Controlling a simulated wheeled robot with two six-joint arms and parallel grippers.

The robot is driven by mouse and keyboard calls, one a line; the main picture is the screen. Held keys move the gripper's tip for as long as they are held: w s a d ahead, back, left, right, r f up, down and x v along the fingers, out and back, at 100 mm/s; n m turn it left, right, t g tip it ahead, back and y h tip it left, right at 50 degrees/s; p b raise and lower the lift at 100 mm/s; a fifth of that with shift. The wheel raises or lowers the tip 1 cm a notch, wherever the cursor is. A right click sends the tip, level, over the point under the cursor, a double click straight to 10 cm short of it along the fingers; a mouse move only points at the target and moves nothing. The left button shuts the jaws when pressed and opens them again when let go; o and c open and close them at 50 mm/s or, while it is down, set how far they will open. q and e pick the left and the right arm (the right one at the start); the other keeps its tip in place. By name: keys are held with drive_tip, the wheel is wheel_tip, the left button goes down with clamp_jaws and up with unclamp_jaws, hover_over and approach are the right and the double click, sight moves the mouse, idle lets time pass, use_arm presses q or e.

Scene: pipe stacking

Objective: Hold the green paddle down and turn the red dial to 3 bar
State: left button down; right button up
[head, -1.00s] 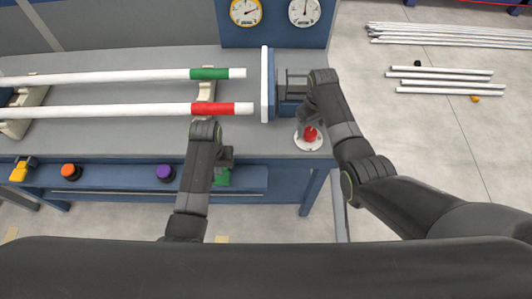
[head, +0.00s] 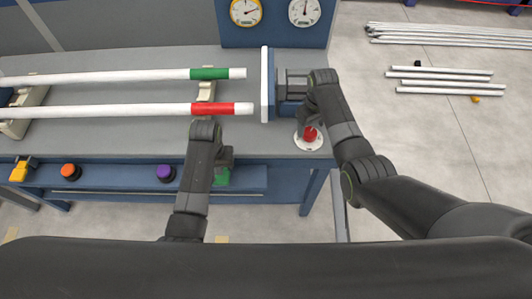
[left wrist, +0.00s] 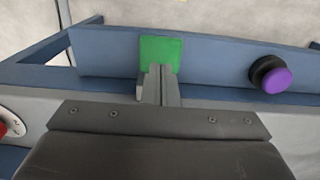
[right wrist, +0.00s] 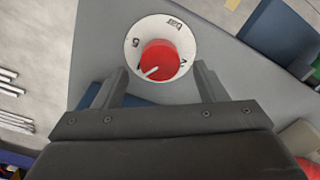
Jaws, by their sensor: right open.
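The green paddle (left wrist: 162,52) is on the bench's blue front rail; it also shows in the head view (head: 222,177). My left gripper (left wrist: 160,72) has its fingers together and overlaps the paddle's lower edge in the left wrist view. It appears to touch the paddle; how far the paddle is tilted is unclear. The red dial (right wrist: 160,60) sits on a round white scale plate (right wrist: 140,28). Its white pointer line aims lower left in the right wrist view; the number there is not readable. My right gripper (right wrist: 162,80) is open above the dial, its fingers spread to either side and not gripping it.
Two gauges, yellow-rimmed (head: 246,11) and white-rimmed (head: 304,11), are on the blue back panel. A blue fixture with a white plate (head: 265,85) stands behind the dial. Pipes with green (head: 209,73) and red (head: 208,109) bands lie left. Orange (head: 70,171) and purple (head: 166,172) knobs line the rail.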

sight(311, 133)
use_arm(q)
drive_tip(key=shift+f, duration=2.45)
drive_tip(key=shift+s+f, duration=0.1)
drive_tip(key=shift+f, duration=0.1)
drive_tip(key=shift+s+f, duration=0.1)
drive_tip(key=shift+s, duration=0.05)
use_arm(e)
drive_tip(key=m, duration=0.5)
drive_tip(key=shift+m, duration=0.4)
drive_tip(key=shift+f, duration=2.45)
use_arm(q)
drive_tip(key=shift+s, duration=0.1)
use_arm(e)
drive_tip(key=shift+s, duration=0.1)
